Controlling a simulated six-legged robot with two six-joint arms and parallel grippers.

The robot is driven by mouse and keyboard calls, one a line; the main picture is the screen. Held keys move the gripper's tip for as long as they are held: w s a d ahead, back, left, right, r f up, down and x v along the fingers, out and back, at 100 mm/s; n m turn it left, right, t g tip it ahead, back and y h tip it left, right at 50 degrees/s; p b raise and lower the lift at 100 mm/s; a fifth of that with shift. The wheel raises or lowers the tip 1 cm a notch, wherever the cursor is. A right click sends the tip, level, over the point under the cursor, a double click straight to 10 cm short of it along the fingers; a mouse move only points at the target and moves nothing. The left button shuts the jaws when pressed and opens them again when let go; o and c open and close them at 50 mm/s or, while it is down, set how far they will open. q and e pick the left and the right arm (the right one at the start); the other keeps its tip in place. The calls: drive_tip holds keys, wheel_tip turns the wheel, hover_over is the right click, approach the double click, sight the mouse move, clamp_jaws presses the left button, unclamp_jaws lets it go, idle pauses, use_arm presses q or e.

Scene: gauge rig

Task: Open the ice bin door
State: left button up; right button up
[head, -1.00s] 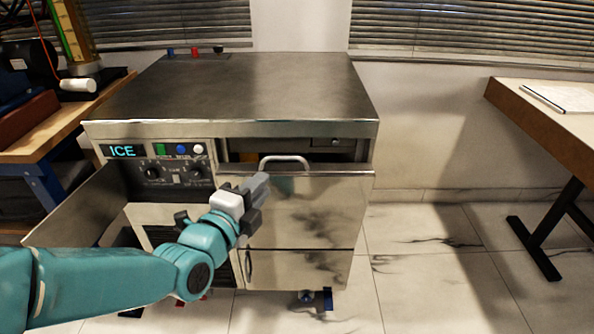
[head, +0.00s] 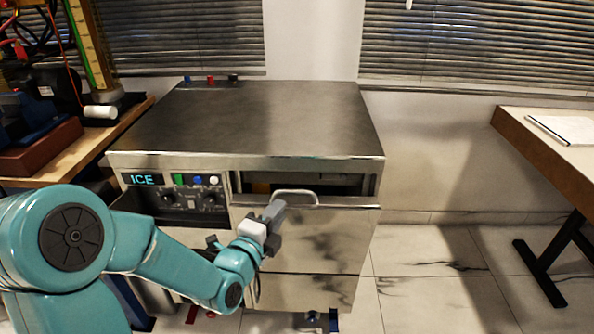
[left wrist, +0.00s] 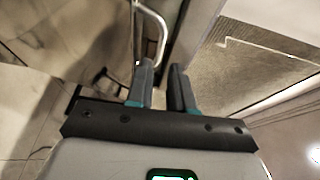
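The ice bin door (head: 318,238) is a shiny steel panel on the right front of the ice machine. Its top edge stands out from the cabinet, with a dark gap above and behind it. A bent bar handle (head: 296,192) sits at its top edge, and shows ahead of the fingers in the left wrist view (left wrist: 160,38). My left gripper (head: 277,211) is just left of and below the handle in the head view. In the left wrist view its two fingers (left wrist: 160,88) are apart, near the door's upper edge; contact cannot be told. My right gripper is out of view.
The machine's flat steel top (head: 260,118) is clear except for small coloured knobs at the back. A control panel (head: 180,192) marked ICE is left of the door. A wooden bench (head: 135,118) stands left, a table (head: 545,150) right. Tiled floor between is free.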

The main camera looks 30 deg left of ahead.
sight(293, 193)
use_arm(q)
drive_tip(key=w, duration=0.3)
drive_tip(key=w+a, duration=0.1)
drive_tip(key=w, duration=0.3)
drive_tip(key=w+b, duration=0.1)
drive_tip(key=w, duration=0.2)
drive_tip(key=shift+w+a+f, duration=0.25)
drive_tip(key=shift+w+a, duration=0.1)
drive_tip(key=shift+w, duration=0.05)
clamp_jaws()
